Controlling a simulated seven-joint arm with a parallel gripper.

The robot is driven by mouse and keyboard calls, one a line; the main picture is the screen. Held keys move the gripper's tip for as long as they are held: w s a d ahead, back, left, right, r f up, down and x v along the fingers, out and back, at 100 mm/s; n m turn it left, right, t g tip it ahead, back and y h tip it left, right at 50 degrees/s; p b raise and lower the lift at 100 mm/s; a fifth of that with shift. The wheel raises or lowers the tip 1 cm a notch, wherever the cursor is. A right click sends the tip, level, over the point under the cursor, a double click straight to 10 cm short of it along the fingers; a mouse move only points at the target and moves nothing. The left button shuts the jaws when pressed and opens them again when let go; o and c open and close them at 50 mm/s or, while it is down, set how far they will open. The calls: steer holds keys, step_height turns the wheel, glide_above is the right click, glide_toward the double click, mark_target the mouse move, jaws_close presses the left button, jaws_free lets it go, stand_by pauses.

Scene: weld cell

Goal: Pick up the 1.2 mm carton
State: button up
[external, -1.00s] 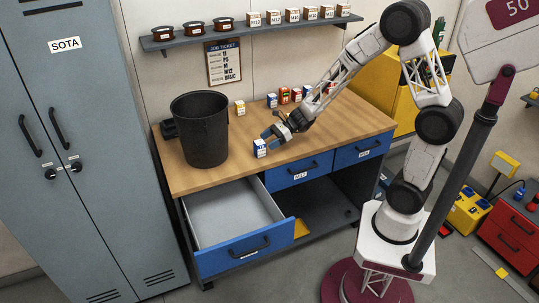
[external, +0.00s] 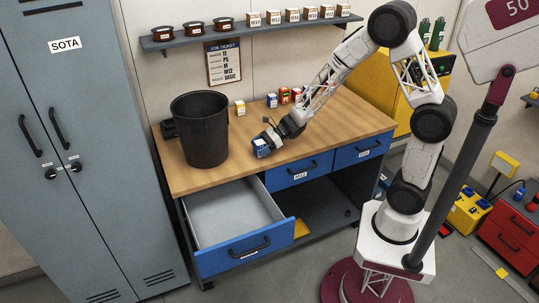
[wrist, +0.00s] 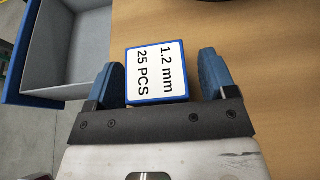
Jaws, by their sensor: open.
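The 1.2 mm carton (wrist: 157,72) is a small white box with blue edges, its label reading "1.2 mm 25 PCS". It stands on the wooden bench top (external: 330,140) near the front edge. My gripper (wrist: 165,80) is open, with one blue finger on each side of the carton. In the external view my gripper (external: 262,146) covers most of the carton (external: 261,151).
An open, empty drawer (external: 228,212) juts out below the bench at the left. A black bin (external: 202,130) stands on the bench left of the carton. Several small cartons (external: 284,96) stand at the back of the bench. The bench to the right is clear.

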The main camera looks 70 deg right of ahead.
mark_target(260, 142)
stand_by(0.5)
steer(key=c, duration=1)
steer(key=shift+c, duration=0.2)
steer(key=shift+r, duration=0.15)
steer(key=shift+r, duration=0.75)
step_height(260, 142, up, 2)
steer(key=shift+r, duration=0.1)
steer(key=s+r, duration=0.1)
steer(key=s, duration=1.5)
steer(key=shift+a, duration=0.45)
